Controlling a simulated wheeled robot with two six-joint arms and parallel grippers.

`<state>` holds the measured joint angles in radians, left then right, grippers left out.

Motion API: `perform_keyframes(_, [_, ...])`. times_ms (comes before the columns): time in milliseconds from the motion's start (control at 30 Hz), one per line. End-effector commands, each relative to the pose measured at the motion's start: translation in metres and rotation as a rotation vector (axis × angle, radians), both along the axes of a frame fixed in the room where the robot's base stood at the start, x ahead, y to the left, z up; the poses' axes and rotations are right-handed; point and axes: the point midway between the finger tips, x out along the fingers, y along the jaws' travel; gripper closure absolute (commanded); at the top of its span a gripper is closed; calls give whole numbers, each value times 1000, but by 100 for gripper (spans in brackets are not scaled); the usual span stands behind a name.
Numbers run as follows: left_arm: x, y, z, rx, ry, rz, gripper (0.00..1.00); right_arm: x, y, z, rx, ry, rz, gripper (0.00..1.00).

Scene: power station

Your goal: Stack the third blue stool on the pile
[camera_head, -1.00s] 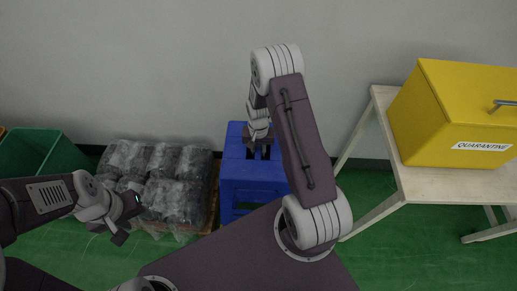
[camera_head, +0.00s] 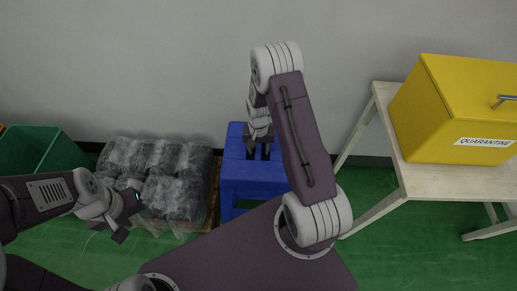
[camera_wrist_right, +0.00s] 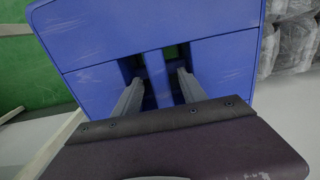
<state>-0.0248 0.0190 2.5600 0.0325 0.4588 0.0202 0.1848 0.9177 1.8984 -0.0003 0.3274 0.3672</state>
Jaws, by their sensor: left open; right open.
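A blue stool (camera_head: 236,171) stands on the floor by the wall in the head view, partly hidden behind my right arm. Its seat (camera_wrist_right: 95,35) fills much of the right wrist view, with slots and a narrow bar (camera_wrist_right: 160,88) between them. My right gripper (camera_head: 260,152) is over the seat and open. In the right wrist view its fingers (camera_wrist_right: 160,78) reach to the slots on either side of the bar, with gaps beside it. I cannot tell how many stools are in this stack. My left gripper (camera_head: 129,217) is open and empty, left of the stool.
Wrapped dark bundles (camera_head: 160,180) sit on a pallet left of the stool. A green bin (camera_head: 40,150) stands at far left. A pale table (camera_head: 440,183) with a yellow quarantine box (camera_head: 430,115) is at right. Green floor shows between stool and table.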

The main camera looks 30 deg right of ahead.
Motion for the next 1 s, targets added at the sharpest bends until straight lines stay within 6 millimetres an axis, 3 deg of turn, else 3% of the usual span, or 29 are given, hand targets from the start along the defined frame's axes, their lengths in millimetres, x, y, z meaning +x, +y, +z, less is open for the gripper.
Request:
perform_keyframes(200, [0,0,17,0,0,0,55,2,0,49,-1,-6,0,51])
perform_keyframes(400, [0,0,26,0,0,0,55,1,0,83,0,-4,0,51])
perform_keyframes(1000, [0,0,26,0,0,0,55,1,0,89,-1,-3,0,51])
